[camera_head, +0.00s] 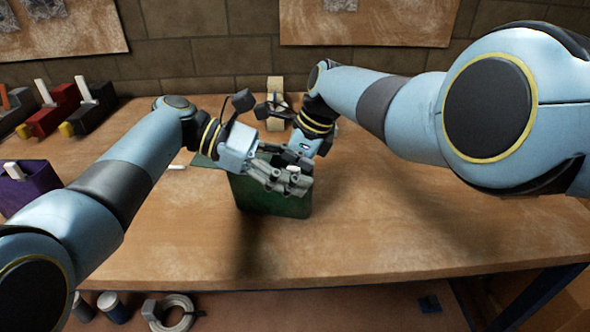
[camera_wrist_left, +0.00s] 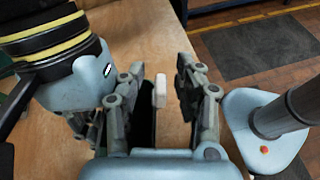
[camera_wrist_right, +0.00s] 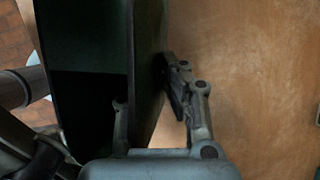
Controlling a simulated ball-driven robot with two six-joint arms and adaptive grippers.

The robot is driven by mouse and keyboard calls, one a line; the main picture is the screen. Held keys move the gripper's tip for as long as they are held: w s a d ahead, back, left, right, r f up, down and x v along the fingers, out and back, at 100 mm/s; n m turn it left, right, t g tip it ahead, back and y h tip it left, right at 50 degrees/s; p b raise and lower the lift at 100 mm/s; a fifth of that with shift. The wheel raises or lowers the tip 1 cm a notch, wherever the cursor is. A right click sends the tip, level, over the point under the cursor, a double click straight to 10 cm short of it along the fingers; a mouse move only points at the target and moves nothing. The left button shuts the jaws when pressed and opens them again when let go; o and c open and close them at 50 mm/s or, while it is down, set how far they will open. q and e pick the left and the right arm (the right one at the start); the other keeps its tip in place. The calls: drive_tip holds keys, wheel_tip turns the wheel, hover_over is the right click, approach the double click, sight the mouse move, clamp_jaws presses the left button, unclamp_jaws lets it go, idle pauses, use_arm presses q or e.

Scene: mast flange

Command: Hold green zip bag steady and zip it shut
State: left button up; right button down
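The green zip bag (camera_head: 270,197) stands upright on the table in the head view, partly hidden by both grippers. In the right wrist view its dark green wall (camera_wrist_right: 147,60) shows, with a dark interior to the left. A pale pull tab (camera_wrist_left: 160,91) stands between the fingers of my left gripper (camera_wrist_left: 158,85), which is open around it with gaps on both sides. My left gripper is over the bag's top in the head view (camera_head: 290,185).
A purple bag (camera_head: 28,190) stands at the table's left edge. Red (camera_head: 55,108) and black (camera_head: 95,105) items with pale tabs lie at the back left. A pale block (camera_head: 275,85) stands behind my grippers. The table's right front is clear.

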use_arm(q)
drive_tip(key=shift+a, duration=0.1)
drive_tip(key=v, duration=1.2)
use_arm(e)
drive_tip(key=shift+w, duration=0.1)
use_arm(q)
drive_tip(key=shift+w, duration=0.1)
use_arm(e)
drive_tip(key=c, duration=1.4)
unclamp_jaws()
drive_tip(key=shift+r, duration=0.1)
